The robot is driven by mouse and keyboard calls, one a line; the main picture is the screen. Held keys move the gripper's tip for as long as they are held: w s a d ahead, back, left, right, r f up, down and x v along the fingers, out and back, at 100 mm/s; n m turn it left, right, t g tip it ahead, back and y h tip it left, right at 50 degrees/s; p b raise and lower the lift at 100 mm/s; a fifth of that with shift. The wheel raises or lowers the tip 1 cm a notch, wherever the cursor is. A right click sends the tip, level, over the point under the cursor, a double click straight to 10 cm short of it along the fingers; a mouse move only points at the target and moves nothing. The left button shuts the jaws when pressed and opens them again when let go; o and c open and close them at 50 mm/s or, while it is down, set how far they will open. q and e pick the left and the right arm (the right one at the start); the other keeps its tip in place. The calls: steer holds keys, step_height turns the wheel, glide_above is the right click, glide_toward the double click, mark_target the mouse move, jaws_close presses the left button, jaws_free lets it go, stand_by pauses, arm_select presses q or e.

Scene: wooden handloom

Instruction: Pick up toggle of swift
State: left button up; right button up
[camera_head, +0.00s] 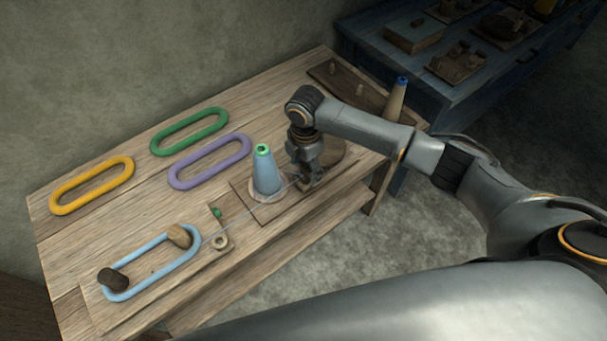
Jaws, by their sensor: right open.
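My right gripper (308,180) points down over the front right of the wooden table, just right of a pale blue cone with a green tip (265,172). It is open; its fingertips are small and partly dark, and I cannot tell what lies between them. A light blue skein loop (150,284) is stretched around a brown knob (180,236) and a darker knob (112,279) on a board. A small green piece (216,212) and a pale ring (220,242) sit right of the loop. I cannot tell which part is the toggle. My left gripper is out of view.
Yellow (92,185), green (189,131) and purple (210,161) loops lie flat at the back left. A brown cone with a blue tip (396,98) stands at the right end. A thin thread runs from the skein towards my right gripper. A blue table (450,95) stands behind.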

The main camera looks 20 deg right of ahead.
steer(key=shift+f, duration=1.4)
steer(key=c, duration=0.9)
steer(key=shift+o, duration=0.2)
steer(key=shift+r, duration=0.2)
